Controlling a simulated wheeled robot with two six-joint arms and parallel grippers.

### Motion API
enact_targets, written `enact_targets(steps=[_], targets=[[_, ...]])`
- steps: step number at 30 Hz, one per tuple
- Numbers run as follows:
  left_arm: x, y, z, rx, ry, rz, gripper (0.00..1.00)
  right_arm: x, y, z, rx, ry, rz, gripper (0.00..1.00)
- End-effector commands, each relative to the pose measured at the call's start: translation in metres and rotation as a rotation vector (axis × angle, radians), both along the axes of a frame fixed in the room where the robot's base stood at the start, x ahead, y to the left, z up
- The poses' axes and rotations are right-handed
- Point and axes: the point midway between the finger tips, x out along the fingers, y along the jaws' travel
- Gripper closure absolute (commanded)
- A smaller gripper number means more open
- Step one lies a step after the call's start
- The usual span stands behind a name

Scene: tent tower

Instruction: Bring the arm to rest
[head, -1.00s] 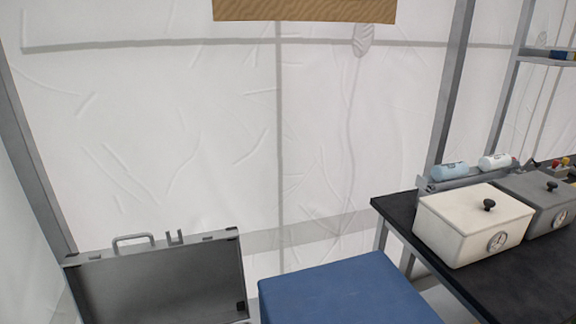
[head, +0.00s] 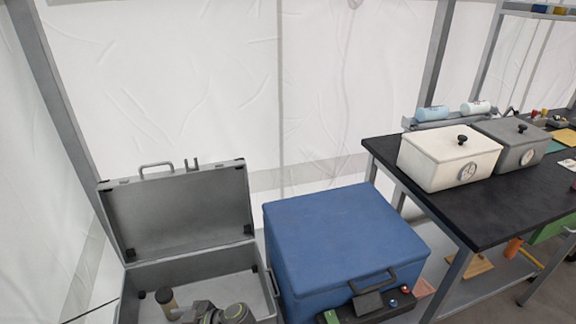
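Neither of my grippers shows clearly in the head view, and no fingertips can be made out. Grey rounded parts with greenish rings show at the bottom edge, in front of the open grey case (head: 185,212). They may be links of my arm, but I cannot tell.
A blue box (head: 340,230) with a handle stands right of the case, with a dark device (head: 370,303) at its front. A black table (head: 490,215) on the right carries a white lidded box (head: 445,160) and a grey one (head: 515,143). White tent walls are behind.

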Motion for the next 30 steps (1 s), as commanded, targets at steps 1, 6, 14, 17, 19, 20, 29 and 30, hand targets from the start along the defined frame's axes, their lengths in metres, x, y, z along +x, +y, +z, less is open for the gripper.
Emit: enact_targets(steps=[1, 6, 14, 17, 19, 20, 29, 30], targets=[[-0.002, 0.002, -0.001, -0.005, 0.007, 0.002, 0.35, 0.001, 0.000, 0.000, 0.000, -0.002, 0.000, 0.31], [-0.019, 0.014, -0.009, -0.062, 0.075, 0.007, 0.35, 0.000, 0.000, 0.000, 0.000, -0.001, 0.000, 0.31], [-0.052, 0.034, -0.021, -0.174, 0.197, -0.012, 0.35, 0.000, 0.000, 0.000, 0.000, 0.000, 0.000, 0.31], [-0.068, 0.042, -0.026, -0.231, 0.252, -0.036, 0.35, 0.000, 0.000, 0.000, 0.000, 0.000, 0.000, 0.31], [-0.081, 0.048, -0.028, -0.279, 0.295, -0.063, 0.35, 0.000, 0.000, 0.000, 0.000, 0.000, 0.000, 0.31], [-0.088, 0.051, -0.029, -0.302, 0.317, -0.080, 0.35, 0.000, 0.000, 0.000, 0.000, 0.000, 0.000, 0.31], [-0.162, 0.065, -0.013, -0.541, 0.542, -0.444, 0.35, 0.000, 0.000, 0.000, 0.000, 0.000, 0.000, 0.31], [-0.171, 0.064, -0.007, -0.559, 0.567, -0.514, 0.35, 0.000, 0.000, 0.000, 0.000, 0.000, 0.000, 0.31]])
